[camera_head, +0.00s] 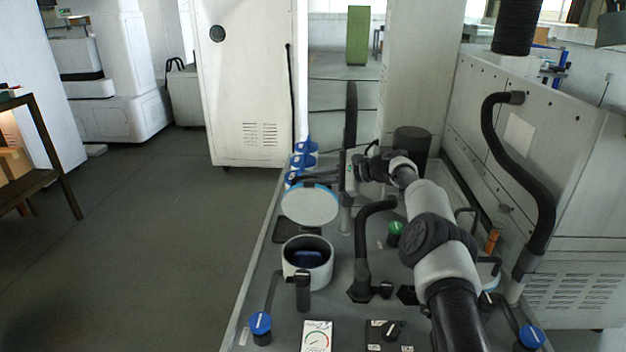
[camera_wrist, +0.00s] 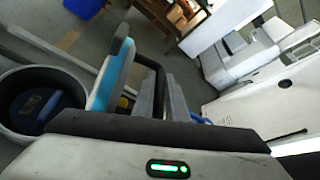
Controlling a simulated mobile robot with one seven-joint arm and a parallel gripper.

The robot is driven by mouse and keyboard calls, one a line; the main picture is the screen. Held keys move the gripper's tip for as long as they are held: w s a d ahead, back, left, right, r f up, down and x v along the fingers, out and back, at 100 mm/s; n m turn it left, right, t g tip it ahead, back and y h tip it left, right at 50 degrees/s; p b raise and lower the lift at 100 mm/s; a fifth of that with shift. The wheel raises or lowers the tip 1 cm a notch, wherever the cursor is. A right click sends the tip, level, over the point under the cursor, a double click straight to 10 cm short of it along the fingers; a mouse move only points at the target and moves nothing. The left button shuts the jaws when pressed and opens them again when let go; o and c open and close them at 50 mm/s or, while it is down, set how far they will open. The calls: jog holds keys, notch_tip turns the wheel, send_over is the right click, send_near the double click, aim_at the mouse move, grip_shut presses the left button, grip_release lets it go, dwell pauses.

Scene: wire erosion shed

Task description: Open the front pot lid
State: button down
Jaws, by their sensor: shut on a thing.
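The front pot (camera_head: 290,262) is a white round pot on the bench with a dark inside and a blue thing in it. Its pale blue lid (camera_head: 310,206) stands tilted up at the pot's far side, so the mouth is uncovered. In the wrist view the lid (camera_wrist: 112,76) shows nearly edge-on beside the open pot (camera_wrist: 14,84). My gripper (camera_head: 318,182) is behind the lid's top edge, partly hidden. In the wrist view my gripper (camera_wrist: 165,97) is shut on the dark bar of the lid handle (camera_wrist: 148,64), though the contact itself is poorly visible.
Blue-topped knobs (camera_head: 260,324) and a gauge (camera_head: 317,337) are at the bench's near edge. A black curved pipe (camera_head: 362,245) rises right of the pot. Blue bottles (camera_head: 304,155) stand beyond the lid. The floor (camera_head: 140,240) on the left is clear.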

jog(key=shift+w+d+f, duration=0.1)
jog(key=shift+d+f, duration=0.1)
jog(key=shift+f, duration=0.45)
jog(key=c, duration=1.8)
grip_release()
jog(key=shift+o, duration=0.2)
jog(key=shift+f, duration=0.15)
jog(key=shift+d, duration=0.1)
jog(key=r+p+v, duration=0.1)
jog(key=p+v, duration=0.2)
jog(key=v, duration=1.4)
jog(key=shift+r, duration=0.45)
